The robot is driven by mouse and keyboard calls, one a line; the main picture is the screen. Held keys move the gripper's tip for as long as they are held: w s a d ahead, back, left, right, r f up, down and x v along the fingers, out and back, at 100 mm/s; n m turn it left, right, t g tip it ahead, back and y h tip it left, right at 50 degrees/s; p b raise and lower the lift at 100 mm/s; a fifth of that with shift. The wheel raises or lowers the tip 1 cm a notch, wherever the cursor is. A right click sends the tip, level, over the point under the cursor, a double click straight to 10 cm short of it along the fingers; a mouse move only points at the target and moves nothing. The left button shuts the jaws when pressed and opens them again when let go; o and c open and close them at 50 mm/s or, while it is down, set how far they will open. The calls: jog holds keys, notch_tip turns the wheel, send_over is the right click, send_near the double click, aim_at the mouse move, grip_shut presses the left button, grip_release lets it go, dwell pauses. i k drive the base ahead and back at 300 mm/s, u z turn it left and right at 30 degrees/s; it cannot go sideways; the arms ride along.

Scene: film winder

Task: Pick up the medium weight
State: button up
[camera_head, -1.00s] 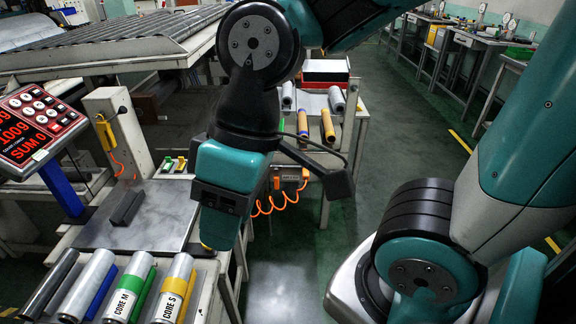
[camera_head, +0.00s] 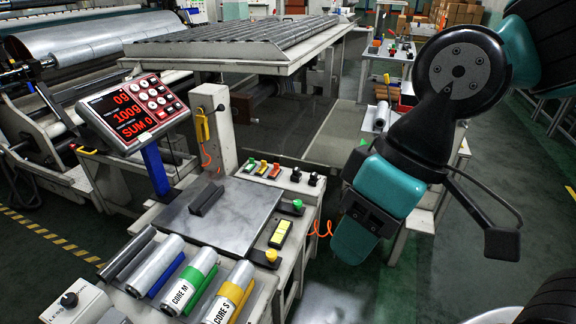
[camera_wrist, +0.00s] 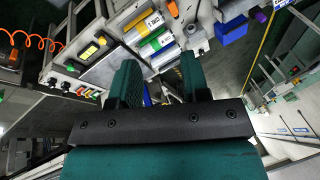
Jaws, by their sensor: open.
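I cannot make out anything marked as a medium weight. Near it in name is a silver roll labelled CORE M (camera_head: 189,285) with a green band, lying with other rolls at the bench's front. A CORE S roll (camera_head: 231,294) with a yellow band lies to its right. My gripper (camera_head: 357,240) hangs to the right of the bench, apart from the rolls. In the wrist view, its two teal fingers (camera_wrist: 160,84) stand apart with nothing seen held between them. The banded rolls (camera_wrist: 153,38) show beyond the fingers.
A dark plate (camera_head: 228,226) with a small black angled block (camera_head: 206,199) is on the bench. A red-digit display (camera_head: 133,112) stands on a blue post behind it. Buttons (camera_head: 263,170) line the bench's far edge. A roller table (camera_head: 240,47) stands behind. Open floor lies right of the bench.

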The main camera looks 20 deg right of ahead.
aim_at(296, 176)
jog(key=z, duration=0.1)
jog(key=i, duration=0.45)
jog(key=z, duration=1.25)
jog(key=i, duration=1.7)
jog(key=u, duration=2.9)
